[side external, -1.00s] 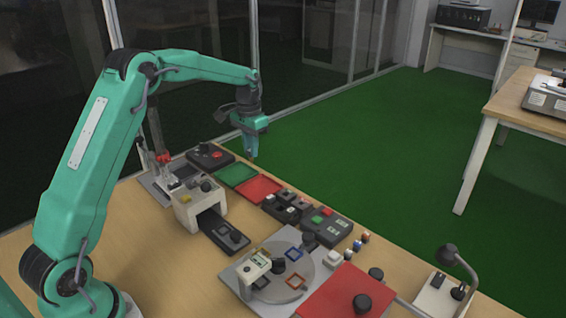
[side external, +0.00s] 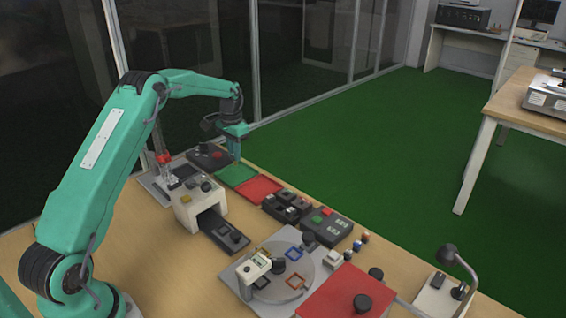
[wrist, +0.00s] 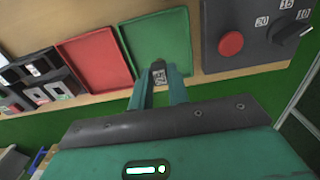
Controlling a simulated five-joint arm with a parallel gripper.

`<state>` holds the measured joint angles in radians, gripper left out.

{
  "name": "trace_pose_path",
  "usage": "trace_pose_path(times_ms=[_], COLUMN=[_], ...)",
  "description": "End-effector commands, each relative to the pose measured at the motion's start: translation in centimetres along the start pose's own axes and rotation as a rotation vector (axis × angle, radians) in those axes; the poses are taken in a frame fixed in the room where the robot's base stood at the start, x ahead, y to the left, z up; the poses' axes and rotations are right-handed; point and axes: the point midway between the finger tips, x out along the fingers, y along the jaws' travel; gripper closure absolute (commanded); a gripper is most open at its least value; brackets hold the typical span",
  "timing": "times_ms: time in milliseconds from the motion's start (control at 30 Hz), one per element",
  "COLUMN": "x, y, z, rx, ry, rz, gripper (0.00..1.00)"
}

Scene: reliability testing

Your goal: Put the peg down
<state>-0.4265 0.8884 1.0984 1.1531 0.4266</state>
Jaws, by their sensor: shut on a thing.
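My gripper (side external: 236,157) is low over the green tray (side external: 241,178) at the back of the table, pointing down. In the wrist view, my gripper (wrist: 159,82) is shut on the peg (wrist: 159,74), a small dark piece with a pale printed patch. The peg is between the fingertips, in front of the near edge of the green tray (wrist: 150,50). I cannot tell whether the peg touches the tray. The peg cannot be made out in the side view.
A red tray (side external: 259,189) lies right beside the green one. A dark control box (side external: 210,156) with a red button stands on the other side. Dark holders with several small blocks (side external: 287,206) lie past the red tray. A grey turntable plate (side external: 272,272) is nearer the front.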

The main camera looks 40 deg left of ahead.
Motion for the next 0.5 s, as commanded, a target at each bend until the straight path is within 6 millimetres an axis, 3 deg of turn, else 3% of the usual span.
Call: trace_pose_path(times_ms=[300,500], x=[3.3,3.8], y=[0.1,0.1], z=[0.1,0.0], rx=[0.000,0.000], ry=[-0.002,-0.001], rz=[0.001,0.001], gripper=[0.99,0.99])
